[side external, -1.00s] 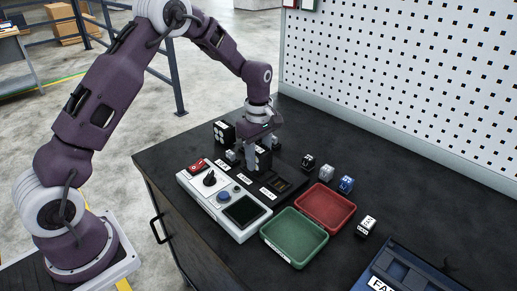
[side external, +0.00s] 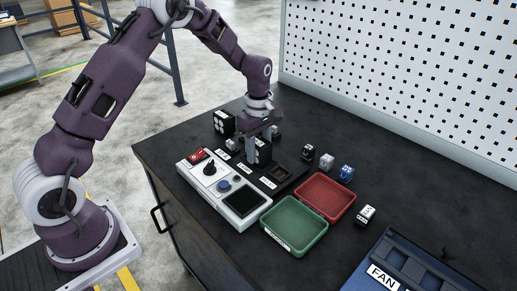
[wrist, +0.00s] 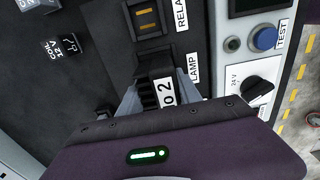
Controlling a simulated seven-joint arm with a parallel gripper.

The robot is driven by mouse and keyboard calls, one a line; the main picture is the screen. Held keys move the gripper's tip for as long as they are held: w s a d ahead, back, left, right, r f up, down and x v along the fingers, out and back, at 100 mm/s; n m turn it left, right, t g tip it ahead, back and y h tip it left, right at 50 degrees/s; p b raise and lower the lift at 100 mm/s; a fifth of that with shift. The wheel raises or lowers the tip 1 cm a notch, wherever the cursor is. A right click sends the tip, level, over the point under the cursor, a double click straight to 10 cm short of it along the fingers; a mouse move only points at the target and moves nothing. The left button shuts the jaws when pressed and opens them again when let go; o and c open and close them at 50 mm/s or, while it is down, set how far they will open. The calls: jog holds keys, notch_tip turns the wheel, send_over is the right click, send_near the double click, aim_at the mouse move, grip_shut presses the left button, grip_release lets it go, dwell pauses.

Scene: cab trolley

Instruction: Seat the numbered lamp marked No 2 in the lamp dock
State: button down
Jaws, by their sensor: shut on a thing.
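My gripper (side external: 262,146) is shut on the dark lamp (side external: 265,154). In the wrist view my gripper (wrist: 160,98) has a finger on each side of the lamp, whose white label (wrist: 163,92) reads "o 2", partly cut off. The lamp is at the LAMP place of the black dock strip (wrist: 118,30), beside the LAMP label (wrist: 194,68). The lamp and fingers cover the lamp dock's opening. I cannot tell whether the lamp is fully down in it.
The RELAY bay (wrist: 148,18) next to the lamp looks empty. A white control panel (side external: 196,178) stands in front. Red (side external: 327,198) and green (side external: 295,226) trays lie to the right. Several small modules sit behind and beside the trays. A blue FAN-marked case (side external: 400,270) is at the lower right.

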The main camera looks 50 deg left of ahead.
aim_at(259, 140)
dwell(0.4)
jog(key=c, duration=0.7)
grip_release()
jog(key=shift+c, duration=0.2)
jog(key=shift+r, duration=0.25)
notch_tip(259, 140, up, 6)
jog(key=shift+r, duration=0.1)
jog(key=shift+m+t, duration=0.3)
jog(key=shift+m, duration=0.5)
jog(key=r, duration=0.1)
jog(key=s+r, duration=0.1)
jog(key=r, duration=0.1)
jog(key=s+d+r, duration=0.1)
jog(key=shift+r, duration=0.4)
jog(key=s+d+r+m+t, duration=0.25)
jog(key=s+r+m, duration=0.25)
jog(key=s+r, duration=0.35)
jog(key=s+d+r+m+t, duration=0.1)
jog(key=s+m, duration=0.4)
jog(key=s, duration=0.5)
jog(key=s+d+r+m+t, duration=0.1)
jog(key=s+m, duration=0.5)
jog(key=s, duration=0.4)
jog(key=shift+d+r, duration=0.25)
jog(key=shift+d, duration=0.15)
